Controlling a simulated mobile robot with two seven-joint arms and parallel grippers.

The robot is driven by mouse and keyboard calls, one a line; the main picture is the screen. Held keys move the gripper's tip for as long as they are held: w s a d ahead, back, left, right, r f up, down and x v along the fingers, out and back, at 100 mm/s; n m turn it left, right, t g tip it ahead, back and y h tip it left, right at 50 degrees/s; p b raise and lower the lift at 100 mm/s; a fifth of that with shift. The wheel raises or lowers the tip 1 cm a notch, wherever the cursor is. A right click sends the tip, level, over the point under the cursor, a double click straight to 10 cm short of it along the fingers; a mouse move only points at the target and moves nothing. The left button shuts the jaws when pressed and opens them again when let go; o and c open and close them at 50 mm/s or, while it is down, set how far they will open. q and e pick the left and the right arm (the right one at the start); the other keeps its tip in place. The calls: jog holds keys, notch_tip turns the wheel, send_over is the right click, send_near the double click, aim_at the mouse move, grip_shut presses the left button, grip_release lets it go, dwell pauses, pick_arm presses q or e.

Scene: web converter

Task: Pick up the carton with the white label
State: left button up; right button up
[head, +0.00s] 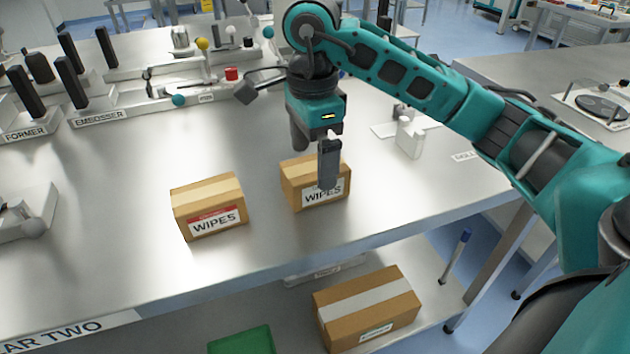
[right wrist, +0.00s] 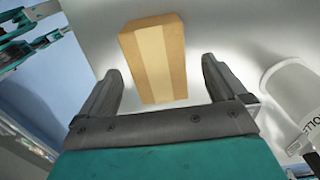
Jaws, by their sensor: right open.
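The carton with the white label (head: 300,192) is a brown box with pale tape along its top, standing on the steel table. Its front label reads WIPES, and a finger hides part of its front and top. My right gripper (head: 328,178) is open and points down over this carton. In the right wrist view the carton (right wrist: 153,60) lies beyond the gap between the two fingers, with nothing gripped. A similar carton (head: 208,207) stands to the left, with a red and white WIPES label. My left gripper is not in view.
A white bottle-like item (head: 409,138) stands right of the carton. Machine stations line the back left, including the embosser (head: 100,117). A larger taped box (head: 367,308) and a green bin (head: 242,341) sit below the table's front edge. The table between the cartons is clear.

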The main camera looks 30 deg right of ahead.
aim_at(315, 166)
notch_tip(315, 166, down, 5)
jog(key=shift+s+d, duration=0.1)
jog(key=shift+s, duration=0.05)
jog(key=shift+c, duration=0.3)
jog(key=c, duration=1)
